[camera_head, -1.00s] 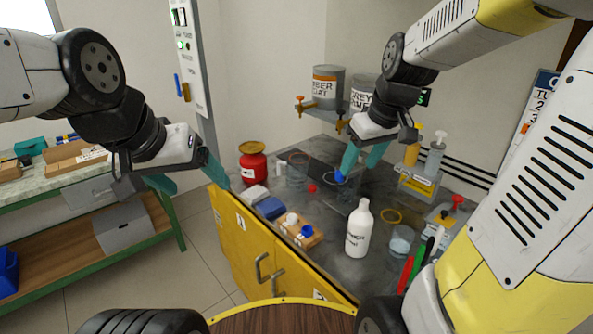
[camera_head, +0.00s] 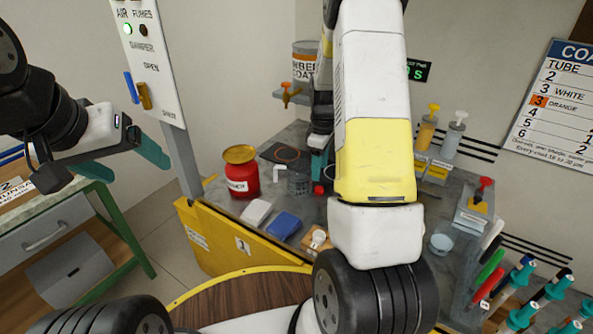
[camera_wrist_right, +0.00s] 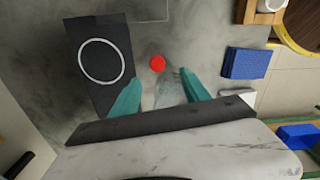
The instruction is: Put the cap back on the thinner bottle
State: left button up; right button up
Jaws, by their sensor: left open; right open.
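A small red cap-like disc (camera_wrist_right: 157,63) lies on the grey bench in the right wrist view. It also shows in the head view (camera_head: 319,190), left of my right arm. The thinner bottle is not visible now; my right arm covers much of the bench. My right gripper (camera_wrist_right: 162,80) is open above the bench, with the red disc just beyond its fingertips. A clear mesh-like cup (camera_wrist_right: 170,87) shows between its fingers and stands beside the disc in the head view (camera_head: 299,184). My left gripper (camera_head: 152,150) is open and empty, left of the bench.
A dark slab with a white ring (camera_wrist_right: 98,62) lies beside the red disc. A blue folded cloth (camera_head: 284,226), a white cloth (camera_head: 256,212) and a wooden tray (camera_head: 312,246) line the front edge. A red can (camera_head: 241,172) stands behind. Pump bottles (camera_head: 452,135) are at the right.

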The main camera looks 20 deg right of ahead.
aim_at(319, 188)
jog(key=shift+f, duration=0.1)
jog(key=shift+f, duration=1.25)
jog(key=shift+f, duration=0.1)
jog(key=f, duration=0.5)
jog(key=shift+w+d, duration=0.2)
grip_shut()
